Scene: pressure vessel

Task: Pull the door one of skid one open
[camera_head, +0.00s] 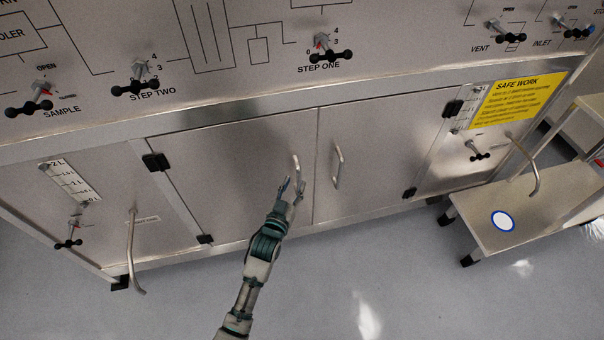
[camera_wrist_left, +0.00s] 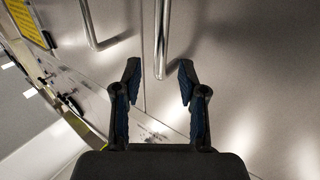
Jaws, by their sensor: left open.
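Two closed metal cabinet doors sit side by side under the panel, a left door (camera_head: 232,180) and a right door (camera_head: 375,150). No label shows which is door one. The left door's bar handle (camera_head: 296,166) is near the centre seam; the right door's handle (camera_head: 338,167) is just beyond it. My left gripper (camera_head: 291,187) is open at the lower part of the left door's handle. In the left wrist view, that handle (camera_wrist_left: 161,35) reaches down between the open fingers (camera_wrist_left: 158,66), with gaps on both sides. My right gripper is not in view.
The sloped panel above carries black valve knobs (camera_head: 136,79). Bent pipes stand at the left (camera_head: 133,250) and right (camera_head: 532,170). A metal step (camera_head: 485,225) stands at the right below a yellow sign (camera_head: 518,101). The grey floor in front is clear.

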